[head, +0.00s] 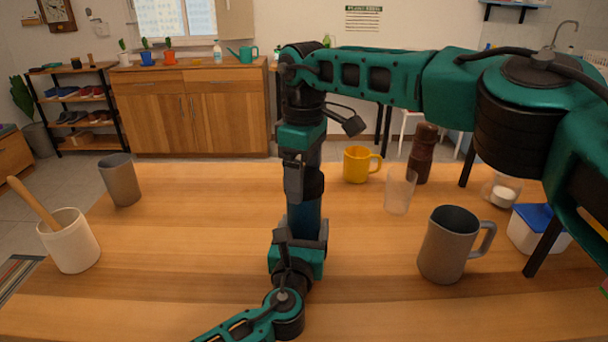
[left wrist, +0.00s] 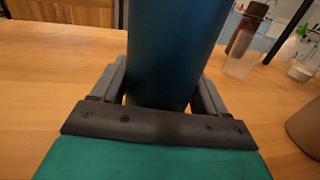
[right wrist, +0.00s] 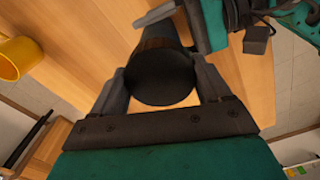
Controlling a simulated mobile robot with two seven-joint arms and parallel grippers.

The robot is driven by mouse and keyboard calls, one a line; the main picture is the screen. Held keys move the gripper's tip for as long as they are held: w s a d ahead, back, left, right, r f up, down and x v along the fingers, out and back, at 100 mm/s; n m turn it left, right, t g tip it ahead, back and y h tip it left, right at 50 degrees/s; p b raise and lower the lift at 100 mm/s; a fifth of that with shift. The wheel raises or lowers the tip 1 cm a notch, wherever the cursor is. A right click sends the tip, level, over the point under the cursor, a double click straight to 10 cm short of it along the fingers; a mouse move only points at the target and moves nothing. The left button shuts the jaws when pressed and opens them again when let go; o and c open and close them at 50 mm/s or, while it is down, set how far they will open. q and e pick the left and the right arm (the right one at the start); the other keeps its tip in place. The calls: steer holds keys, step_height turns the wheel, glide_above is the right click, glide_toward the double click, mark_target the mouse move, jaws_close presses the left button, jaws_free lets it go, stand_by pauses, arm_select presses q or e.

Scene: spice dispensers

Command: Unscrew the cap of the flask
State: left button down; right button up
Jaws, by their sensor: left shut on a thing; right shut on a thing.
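The flask (head: 305,219) is upright above the table, with a blue body and a dark cap (head: 312,186) at its top. My left gripper (head: 300,240) is shut around the lower body, and the blue flask fills the space between its fingers in the left wrist view (left wrist: 176,50). My right gripper (head: 300,180) reaches down from above and is shut on the cap. The round black cap end shows between its fingers in the right wrist view (right wrist: 162,76). I cannot tell whether there is a gap between cap and body.
On the wooden table (head: 190,250) stand a yellow mug (head: 357,165), a clear glass (head: 398,192), a brown grinder (head: 423,152), a grey pitcher (head: 446,248), a blue-lidded container (head: 538,230), a grey cup (head: 121,180) and a white mortar (head: 70,243).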

steer(key=n, duration=0.6)
steer(key=shift+n, duration=0.4)
steer(key=n, duration=0.3)
steer(key=shift+n, duration=0.4)
steer(key=n, duration=0.7)
steer(key=shift+n, duration=0.3)
steer(key=n, duration=0.3)
steer(key=shift+n, duration=0.4)
steer(key=n, duration=0.3)
steer(key=shift+n, duration=0.4)
steer(key=n, duration=0.3)
steer(key=shift+n, duration=0.3)
steer(key=n, duration=0.5)
steer(key=shift+r+n, duration=0.1)
steer(key=shift+n, duration=0.2)
steer(key=n, duration=0.5)
steer(key=shift+n, duration=0.3)
steer(key=n, duration=0.5)
steer(key=shift+n, duration=0.3)
steer(key=n, duration=0.3)
steer(key=shift+n, duration=0.4)
steer(key=n, duration=0.3)
steer(key=shift+n, duration=0.3)
